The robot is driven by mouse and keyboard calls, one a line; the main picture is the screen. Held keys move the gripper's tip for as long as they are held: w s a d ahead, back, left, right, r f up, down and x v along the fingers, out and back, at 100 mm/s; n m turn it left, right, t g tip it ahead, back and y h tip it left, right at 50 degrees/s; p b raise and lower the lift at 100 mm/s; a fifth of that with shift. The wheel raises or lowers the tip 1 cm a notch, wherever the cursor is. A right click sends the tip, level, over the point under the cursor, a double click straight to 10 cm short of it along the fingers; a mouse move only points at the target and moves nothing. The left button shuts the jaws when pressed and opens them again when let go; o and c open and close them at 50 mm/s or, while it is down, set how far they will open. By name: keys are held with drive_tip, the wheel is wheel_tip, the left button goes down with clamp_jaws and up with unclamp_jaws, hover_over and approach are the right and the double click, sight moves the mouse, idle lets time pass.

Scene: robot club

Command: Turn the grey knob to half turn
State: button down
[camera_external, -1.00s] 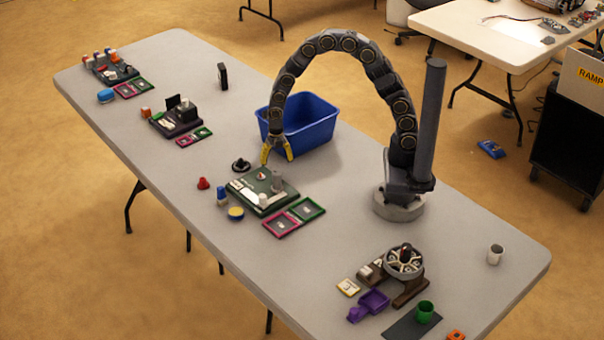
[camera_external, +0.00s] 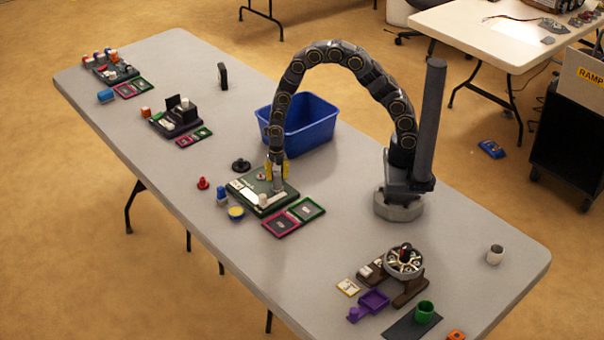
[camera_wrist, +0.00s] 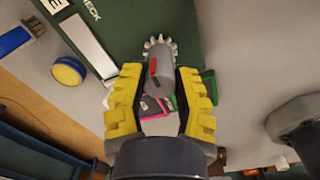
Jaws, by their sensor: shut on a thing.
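The grey knob (camera_external: 277,186) stands upright on the right part of the green board (camera_external: 248,195) on the table. My gripper (camera_external: 278,172) has come down over it with its yellow fingers, one on each side. In the wrist view the grey knob (camera_wrist: 160,75) is a cylinder with a red mark on the left of its top, between the two fingers of my gripper (camera_wrist: 160,92). The gripper is shut on it. A toothed rim shows at the knob's upper end in that view. The fingers hide part of its sides.
A red-framed tile (camera_external: 281,224) and a green-framed tile (camera_external: 307,209) lie in front of the board. A red piece (camera_external: 203,183), a blue piece (camera_external: 222,196) and a yellow disc (camera_external: 236,213) stand to its left. A blue bin (camera_external: 318,130) stands behind.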

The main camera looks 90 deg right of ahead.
drive_tip(key=shift+m, duration=0.4)
